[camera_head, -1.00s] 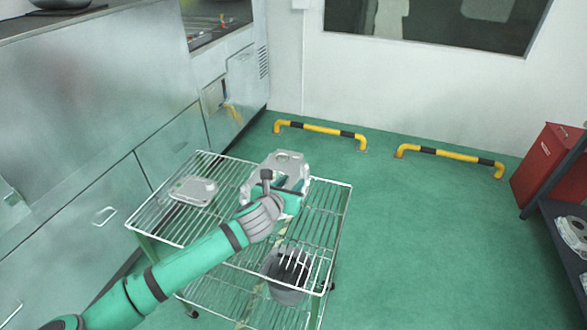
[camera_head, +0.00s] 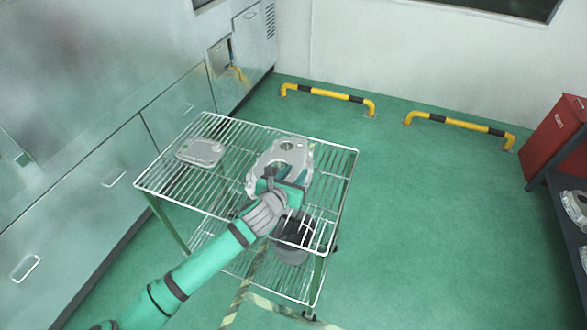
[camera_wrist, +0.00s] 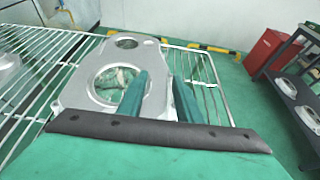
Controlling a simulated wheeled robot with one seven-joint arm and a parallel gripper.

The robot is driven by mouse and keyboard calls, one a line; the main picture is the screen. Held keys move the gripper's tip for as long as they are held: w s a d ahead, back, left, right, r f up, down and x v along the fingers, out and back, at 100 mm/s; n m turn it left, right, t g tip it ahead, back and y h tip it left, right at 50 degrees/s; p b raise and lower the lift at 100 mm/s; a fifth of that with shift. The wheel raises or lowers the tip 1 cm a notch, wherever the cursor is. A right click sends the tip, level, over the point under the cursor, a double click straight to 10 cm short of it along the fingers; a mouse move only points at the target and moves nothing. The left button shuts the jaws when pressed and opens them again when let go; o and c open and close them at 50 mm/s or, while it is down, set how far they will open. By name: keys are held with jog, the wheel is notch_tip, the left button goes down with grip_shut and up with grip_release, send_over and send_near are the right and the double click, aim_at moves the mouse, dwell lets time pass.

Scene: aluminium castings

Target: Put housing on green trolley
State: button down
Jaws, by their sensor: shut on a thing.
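The housing (camera_head: 287,150) is a silver-grey casting with a large round opening and a smaller hole. My gripper (camera_head: 279,186) is shut on its near right edge, over the right part of the trolley's top rack. The wrist view also shows the housing (camera_wrist: 120,62) lying flat to the left of and between the green fingers (camera_wrist: 160,95). The trolley (camera_head: 232,131) has a wire top shelf and green legs. I cannot tell whether the housing touches the wires or hangs just above them.
A flat grey casting (camera_head: 201,152) lies on the shelf's left part. A dark round bin-like thing (camera_head: 293,238) is on the lower shelf. Yellow-black floor rails (camera_head: 328,95) stand by the wall. A red cabinet (camera_head: 556,133) and a dark rack (camera_head: 566,185) are at right. Green floor between is clear.

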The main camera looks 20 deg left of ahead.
jog(key=shift+d, duration=0.15)
jog(key=c, duration=1.2)
grip_release()
jog(key=shift+f, duration=0.15)
jog(key=shift+s, duration=0.1)
